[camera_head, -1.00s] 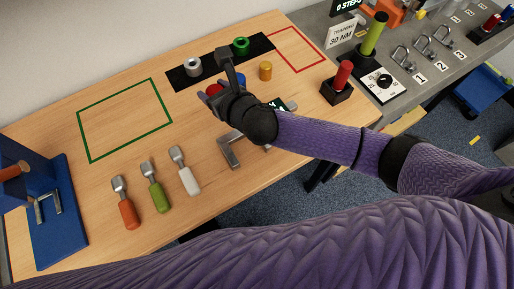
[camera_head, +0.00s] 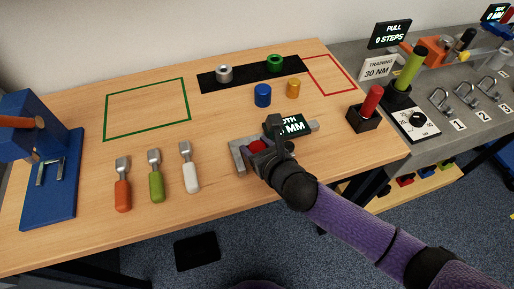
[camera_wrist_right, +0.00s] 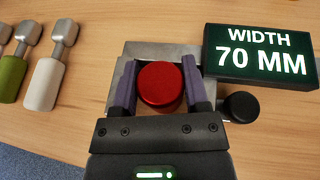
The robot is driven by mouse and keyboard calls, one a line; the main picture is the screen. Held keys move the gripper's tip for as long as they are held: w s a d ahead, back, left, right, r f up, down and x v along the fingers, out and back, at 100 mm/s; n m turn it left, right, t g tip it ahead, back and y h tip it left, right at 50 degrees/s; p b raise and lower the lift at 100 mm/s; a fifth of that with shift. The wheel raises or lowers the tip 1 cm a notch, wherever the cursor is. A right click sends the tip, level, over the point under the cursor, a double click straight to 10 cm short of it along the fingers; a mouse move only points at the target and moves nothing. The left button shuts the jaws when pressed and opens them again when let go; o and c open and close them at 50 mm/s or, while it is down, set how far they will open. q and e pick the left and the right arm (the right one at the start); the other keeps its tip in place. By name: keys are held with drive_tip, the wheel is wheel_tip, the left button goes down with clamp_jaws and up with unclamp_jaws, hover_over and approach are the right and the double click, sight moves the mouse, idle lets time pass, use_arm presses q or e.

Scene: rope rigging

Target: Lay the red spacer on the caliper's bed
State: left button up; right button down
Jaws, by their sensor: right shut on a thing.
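The red spacer (camera_wrist_right: 160,86) is a short red cylinder between the two fingers of my right gripper (camera_wrist_right: 160,90), which is shut on it. In the head view the red spacer (camera_head: 257,146) shows in part, with my right gripper (camera_head: 262,150) around it at the caliper. The caliper (camera_head: 238,158) is a grey metal tool on the table; its grey jaw and bed (camera_wrist_right: 150,48) lie under and beyond the spacer in the wrist view. Its display (camera_wrist_right: 262,52) reads WIDTH 70 MM. I cannot tell whether the spacer touches the bed. My left gripper is out of view.
A blue spacer (camera_head: 262,96) and an orange spacer (camera_head: 294,88) stand behind the caliper. Grey (camera_head: 224,74) and green (camera_head: 275,63) rings sit on a black strip. Several tools, including a white-handled one (camera_head: 190,178), lie left. Table inside the green outline is empty.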

drive_tip(key=shift+c, duration=1.8)
unclamp_jaws()
drive_tip(key=shift+f, duration=0.1)
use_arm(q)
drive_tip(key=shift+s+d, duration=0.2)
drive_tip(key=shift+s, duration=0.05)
use_arm(e)
drive_tip(key=shift+s+d+r, duration=0.1)
drive_tip(key=shift+s+r, duration=0.05)
drive_tip(key=shift+r, duration=0.15)
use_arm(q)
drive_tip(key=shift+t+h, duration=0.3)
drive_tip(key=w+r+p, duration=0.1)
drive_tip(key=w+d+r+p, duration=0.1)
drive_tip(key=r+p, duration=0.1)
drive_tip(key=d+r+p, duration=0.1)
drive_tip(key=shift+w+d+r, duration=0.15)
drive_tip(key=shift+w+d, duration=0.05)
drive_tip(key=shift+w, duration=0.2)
use_arm(e)
drive_tip(key=v, duration=1.1)
drive_tip(key=shift+s+d, duration=0.2)
drive_tip(key=shift+s, duration=0.05)
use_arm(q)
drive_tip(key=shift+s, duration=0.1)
